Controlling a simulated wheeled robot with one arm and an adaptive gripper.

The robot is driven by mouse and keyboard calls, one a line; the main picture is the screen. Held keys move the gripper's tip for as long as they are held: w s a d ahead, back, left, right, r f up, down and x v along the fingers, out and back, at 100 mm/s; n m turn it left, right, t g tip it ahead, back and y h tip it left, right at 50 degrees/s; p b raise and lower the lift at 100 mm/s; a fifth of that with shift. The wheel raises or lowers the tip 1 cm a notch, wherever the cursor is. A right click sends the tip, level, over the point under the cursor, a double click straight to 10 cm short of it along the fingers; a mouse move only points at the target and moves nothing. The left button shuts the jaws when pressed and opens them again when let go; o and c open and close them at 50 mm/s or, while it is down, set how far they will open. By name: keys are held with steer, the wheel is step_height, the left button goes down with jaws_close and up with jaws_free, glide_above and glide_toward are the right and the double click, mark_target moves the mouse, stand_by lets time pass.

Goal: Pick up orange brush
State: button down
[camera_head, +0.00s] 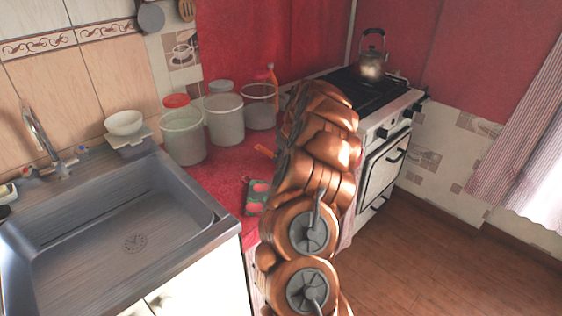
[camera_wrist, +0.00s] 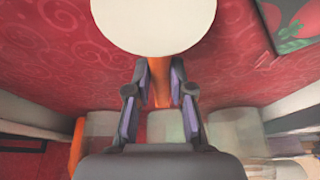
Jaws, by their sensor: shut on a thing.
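In the wrist view my gripper (camera_wrist: 160,78) has its two fingers closed on the orange handle of the brush (camera_wrist: 161,92). A large cream rounded piece (camera_wrist: 154,22) lies in line with the handle, beyond the fingertips, and covers part of it. I cannot tell whether the held brush touches the counter. In the head view my arm hides the gripper.
The red patterned counter (camera_head: 222,172) has a strawberry-patterned pad (camera_head: 257,198) near its front edge. Several clear canisters, including a red-lidded one (camera_head: 183,136), and an orange bottle (camera_head: 273,76) stand at the back. A sink (camera_head: 135,235) is left, a stove (camera_head: 392,140) right.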

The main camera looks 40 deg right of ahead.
steer(key=shift+r, duration=0.8)
steer(key=shift+a+r, duration=0.1)
steer(key=shift+r, duration=0.15)
steer(key=shift+s+a+r, duration=0.1)
steer(key=shift+s+a, duration=0.1)
steer(key=shift+s, duration=0.1)
steer(key=s+a+b, duration=0.1)
steer(key=s+a, duration=0.2)
steer(key=s+a+r+b, duration=0.1)
steer(key=s+a, duration=0.3)
steer(key=s+a+b, duration=0.1)
steer(key=s+a, duration=0.2)
steer(key=s, duration=0.1)
steer(key=shift+a+r, duration=0.15)
steer(key=shift+a, duration=0.1)
